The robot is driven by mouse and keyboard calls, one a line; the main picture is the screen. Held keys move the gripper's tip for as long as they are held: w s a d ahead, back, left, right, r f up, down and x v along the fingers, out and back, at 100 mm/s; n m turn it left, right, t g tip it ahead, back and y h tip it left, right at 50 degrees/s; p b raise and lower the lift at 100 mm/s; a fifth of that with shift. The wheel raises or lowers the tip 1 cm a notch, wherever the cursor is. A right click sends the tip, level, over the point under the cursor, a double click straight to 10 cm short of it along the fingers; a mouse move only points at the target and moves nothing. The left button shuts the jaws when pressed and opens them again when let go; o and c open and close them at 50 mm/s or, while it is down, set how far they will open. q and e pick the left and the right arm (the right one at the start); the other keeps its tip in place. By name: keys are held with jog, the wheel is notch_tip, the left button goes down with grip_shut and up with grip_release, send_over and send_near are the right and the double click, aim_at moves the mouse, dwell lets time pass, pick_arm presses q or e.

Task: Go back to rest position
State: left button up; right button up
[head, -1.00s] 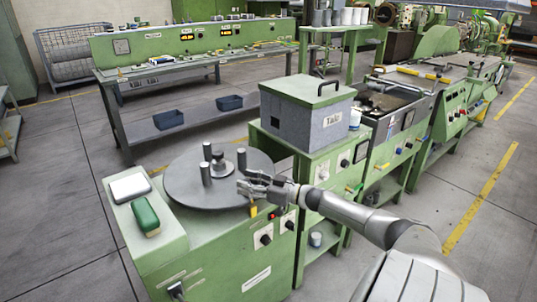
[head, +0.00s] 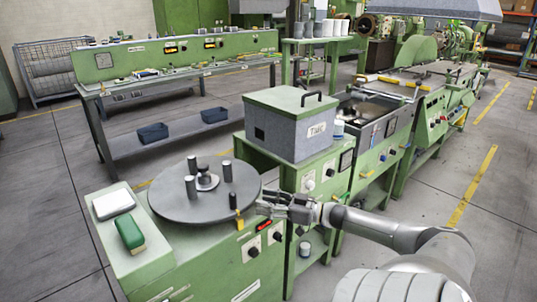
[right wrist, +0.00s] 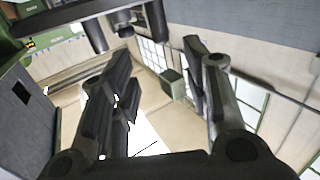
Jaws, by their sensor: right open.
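My right gripper (head: 266,205) is at the right edge of the round grey turntable (head: 170,209) in the head view, above the front panel of the green machine. In the right wrist view its two dark fingers (right wrist: 165,85) stand apart with nothing between them. My left gripper is not in view.
Several grey posts (head: 191,188) stand up from the turntable close to the gripper. A grey box with a green lid (head: 293,125) stands behind it. A green block (head: 130,232) and a white block (head: 114,203) lie at left. Floor at right (head: 510,220) is clear.

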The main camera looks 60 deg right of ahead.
jog(key=shift+s, duration=0.15)
dwell(0.5)
jog(key=s+d+f+m+g+h, duration=0.1)
jog(key=s+d+f+m+h, duration=0.15)
jog(key=f, duration=0.65)
jog(key=s+d+f+m+g+h, duration=0.1)
jog(key=s+f+h, duration=0.25)
jog(key=f, duration=0.45)
jog(key=s+a+f+g+h, duration=0.1)
jog(key=s+a+f+g, duration=0.15)
jog(key=s+f, duration=0.4)
jog(key=s+a+f+g+h, duration=0.1)
jog(key=s+a+f+g, duration=0.15)
jog(key=f, duration=0.75)
jog(key=s+a+f+g+y, duration=0.1)
jog(key=s+a+f+g, duration=0.4)
jog(key=s+a+f, duration=0.9)
jog(key=s+a+f+n+g, duration=0.1)
jog(key=s+a+f, duration=0.1)
jog(key=a, duration=0.4)
jog(key=s+a+f+n+g+y, duration=0.1)
jog(key=s+a+f+g, duration=0.1)
jog(key=a, duration=0.5)
jog(key=s+a+f+n+g+y, duration=0.1)
jog(key=s+a+f, duration=0.3)
jog(key=a, duration=0.3)
jog(key=shift+s+a, duration=0.15)
jog(key=shift+a, duration=0.1)
